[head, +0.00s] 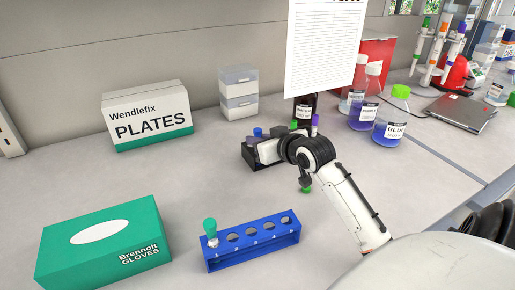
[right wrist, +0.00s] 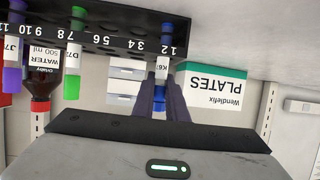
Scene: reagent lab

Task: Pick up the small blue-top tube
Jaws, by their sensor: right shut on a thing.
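The small blue-top tube (right wrist: 161,72), with a label starting "K6", stands in the black rack (right wrist: 120,30) near the numbers 1 and 2 in the upside-down right wrist view. My right gripper (right wrist: 162,100) is shut on it, one dark finger on each side near the blue cap. In the head view my right gripper (head: 268,151) is at the black rack (head: 248,155) and hides much of it. A blue cap (head: 257,132) shows beside the gripper. My left gripper is not in view.
A green-capped tube (right wrist: 72,72) and a purple-capped tube (right wrist: 12,65) share the black rack. A brown water bottle (head: 304,108) stands behind it. A blue rack (head: 253,252) holds a green-capped tube (head: 210,230). A plates box (head: 150,118) and glove box (head: 105,242) stand left.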

